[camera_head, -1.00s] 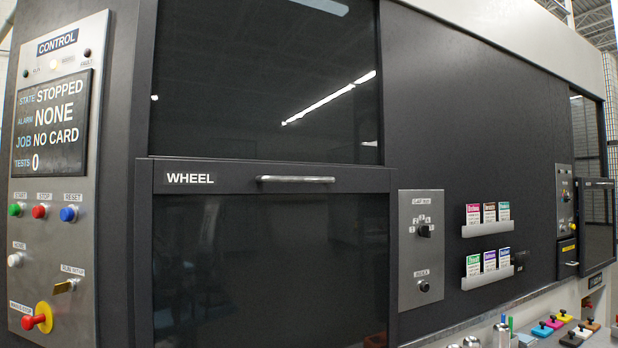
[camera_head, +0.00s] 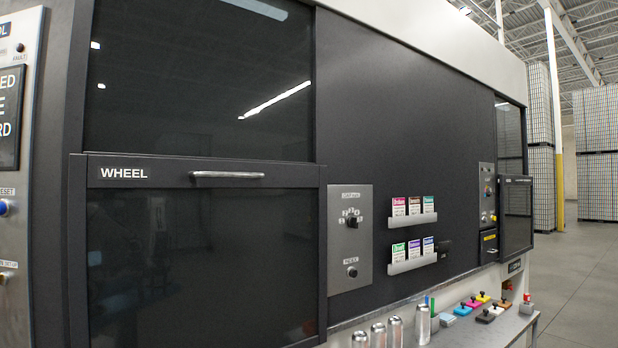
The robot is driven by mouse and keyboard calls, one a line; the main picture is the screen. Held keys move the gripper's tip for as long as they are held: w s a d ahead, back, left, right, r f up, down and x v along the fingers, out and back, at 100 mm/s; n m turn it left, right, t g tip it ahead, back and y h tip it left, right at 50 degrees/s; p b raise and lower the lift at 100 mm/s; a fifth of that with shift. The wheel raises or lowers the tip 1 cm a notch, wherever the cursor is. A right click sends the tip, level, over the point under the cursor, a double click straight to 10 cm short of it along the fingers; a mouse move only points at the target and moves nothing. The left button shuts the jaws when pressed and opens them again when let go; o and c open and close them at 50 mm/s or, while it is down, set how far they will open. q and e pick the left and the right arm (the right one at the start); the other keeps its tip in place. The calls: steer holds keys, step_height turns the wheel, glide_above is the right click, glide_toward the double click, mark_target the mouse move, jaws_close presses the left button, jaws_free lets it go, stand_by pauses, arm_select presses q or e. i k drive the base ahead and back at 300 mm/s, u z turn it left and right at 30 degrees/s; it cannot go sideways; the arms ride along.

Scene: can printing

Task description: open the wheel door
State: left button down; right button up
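The wheel door (camera_head: 200,255) is a dark framed glass panel with a WHEEL label (camera_head: 124,173) on its top bar. A silver horizontal handle (camera_head: 228,175) sits on that bar, right of the label. The door's top bar lies just below a dark upper window (camera_head: 198,85). Neither of my grippers shows in the view, and nothing touches the handle.
The control panel (camera_head: 12,200) is cut off at the left edge. A knob panel (camera_head: 350,238) and card racks (camera_head: 414,220) are right of the door. Cans (camera_head: 395,330) and coloured blocks (camera_head: 472,303) stand on a low ledge. Open floor (camera_head: 575,270) lies right.

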mark_target(164, 252)
steer(key=z, duration=0.7)
steer(key=i, duration=1.25)
steer(key=u, duration=0.2)
